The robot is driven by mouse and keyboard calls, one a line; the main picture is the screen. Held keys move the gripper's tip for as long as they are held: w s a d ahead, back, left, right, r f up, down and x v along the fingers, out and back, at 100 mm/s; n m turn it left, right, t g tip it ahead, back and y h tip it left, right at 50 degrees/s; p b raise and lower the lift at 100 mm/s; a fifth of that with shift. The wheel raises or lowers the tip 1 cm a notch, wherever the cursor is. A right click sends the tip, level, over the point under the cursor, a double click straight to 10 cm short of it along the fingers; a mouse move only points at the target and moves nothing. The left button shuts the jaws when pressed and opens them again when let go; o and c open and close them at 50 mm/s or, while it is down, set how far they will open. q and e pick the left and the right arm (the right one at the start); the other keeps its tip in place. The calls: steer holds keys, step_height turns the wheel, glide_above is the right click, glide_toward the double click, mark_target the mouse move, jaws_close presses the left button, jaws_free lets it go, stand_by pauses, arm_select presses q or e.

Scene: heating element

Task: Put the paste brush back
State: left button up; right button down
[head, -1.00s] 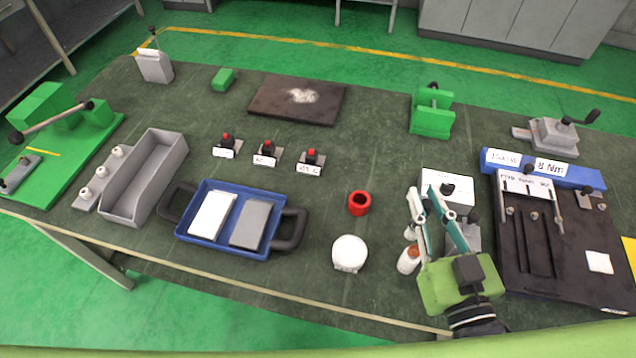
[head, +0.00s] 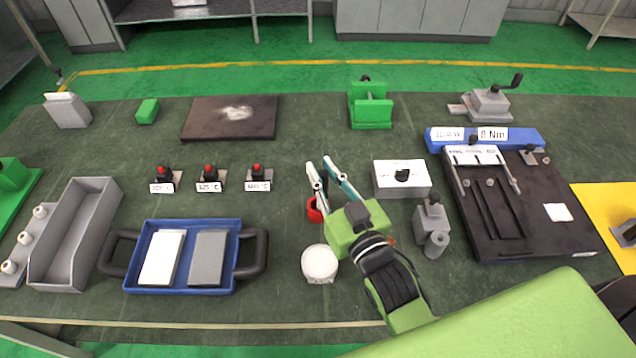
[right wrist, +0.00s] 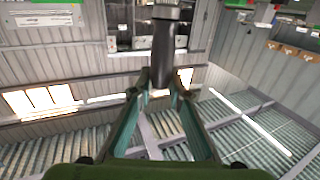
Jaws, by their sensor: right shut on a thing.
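My right gripper (head: 327,168) is above the table, its fingers over and just beyond the red ring-shaped holder (head: 314,211), which they partly cover. A round white-topped jar (head: 319,262) stands in front of the red holder. My left gripper is not in view.
A blue tray (head: 131,273) with white and grey slabs lies left of the jar. A white box (head: 402,180) and a grey device (head: 432,227) stand right of my gripper. Red-knobbed switches (head: 210,177) stand further left.

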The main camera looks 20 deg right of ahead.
steer(key=shift+w+a+f, duration=0.15)
steer(key=shift+w+f, duration=0.4)
steer(key=shift+f, duration=0.1)
step_height(320, 180, down, 4)
steer(key=shift+w+a+r+p, duration=0.1)
steer(key=shift+w+r+p, duration=0.1)
steer(key=shift+p, duration=0.1)
steer(key=shift+f, duration=0.2)
steer(key=c, duration=1.9)
jaws_free()
